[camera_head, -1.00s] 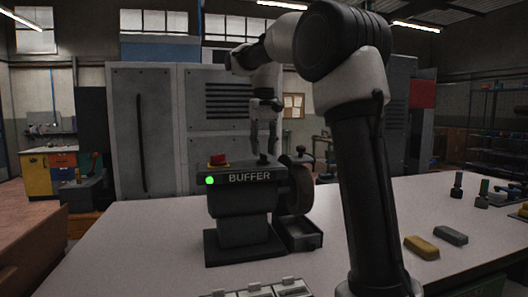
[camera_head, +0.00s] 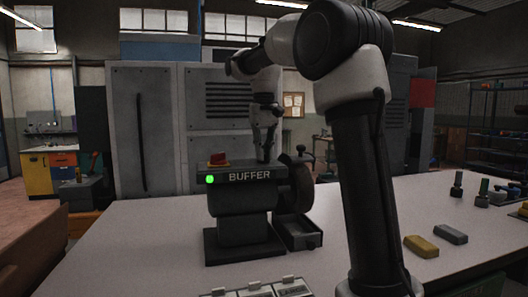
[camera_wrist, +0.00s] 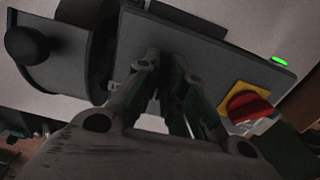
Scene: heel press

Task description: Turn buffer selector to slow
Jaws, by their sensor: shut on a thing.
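The buffer (camera_head: 240,200) is a dark grey machine on the bench, with a BUFFER label and a lit green lamp (camera_head: 210,180) on its front. My gripper (camera_head: 265,157) points down at the right part of its top panel. In the wrist view my gripper (camera_wrist: 162,65) has its fingertips close together at the panel, shut on the selector. The fingers hide nearly all of the selector, so its setting cannot be read. A red knob on a yellow plate (camera_head: 218,160) sits at the panel's left end; the knob also shows in the wrist view (camera_wrist: 245,104).
The buffer's wheel (camera_head: 301,185) and a black ball-ended lever (camera_head: 301,149) stand right of my gripper. An open tray (camera_head: 302,237) lies below the wheel. Yellow (camera_head: 421,246) and grey (camera_head: 450,235) blocks lie on the bench (camera_head: 130,260) at the right. The bench's left side is clear.

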